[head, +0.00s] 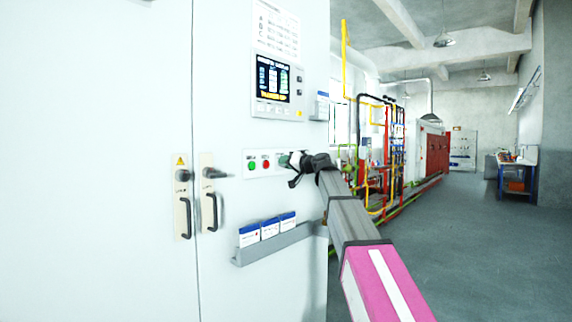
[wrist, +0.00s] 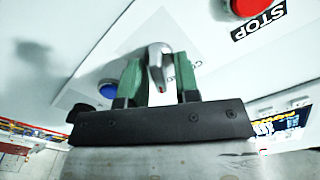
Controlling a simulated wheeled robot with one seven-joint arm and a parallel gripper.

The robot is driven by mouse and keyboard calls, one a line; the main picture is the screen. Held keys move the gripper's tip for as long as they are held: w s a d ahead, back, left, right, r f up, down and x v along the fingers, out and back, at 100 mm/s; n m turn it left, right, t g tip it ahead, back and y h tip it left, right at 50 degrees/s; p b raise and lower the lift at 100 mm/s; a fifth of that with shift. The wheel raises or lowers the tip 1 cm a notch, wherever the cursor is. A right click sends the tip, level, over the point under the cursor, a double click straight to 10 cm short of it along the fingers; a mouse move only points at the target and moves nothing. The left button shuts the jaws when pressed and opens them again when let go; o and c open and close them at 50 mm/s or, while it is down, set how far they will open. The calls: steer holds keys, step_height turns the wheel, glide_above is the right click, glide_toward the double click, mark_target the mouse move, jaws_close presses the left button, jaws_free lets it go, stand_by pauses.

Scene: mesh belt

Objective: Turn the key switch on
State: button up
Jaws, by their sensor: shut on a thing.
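The key switch (wrist: 158,60) shows in the wrist view as a silver, rounded key head on the pale panel. My gripper (wrist: 158,82) has its two green fingers on either side of the key and is shut on it. The fingers and the dark gripper body hide the key's lower part and base. In the head view my gripper (head: 288,160) reaches the button strip (head: 248,172) on the cabinet front, at its right end. There the key is hidden behind my gripper, and its turn angle cannot be told.
A red STOP button (wrist: 248,5) and a blue button (wrist: 108,90) lie close to my fingers. A green button (head: 252,164) and a red button (head: 266,163) are left of my gripper.

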steer(key=o, duration=0.6)
steer(key=shift+c, duration=0.2)
steer(key=v, duration=1)
steer(key=shift+s+d, duration=0.25)
steer(key=shift+d, duration=0.05)
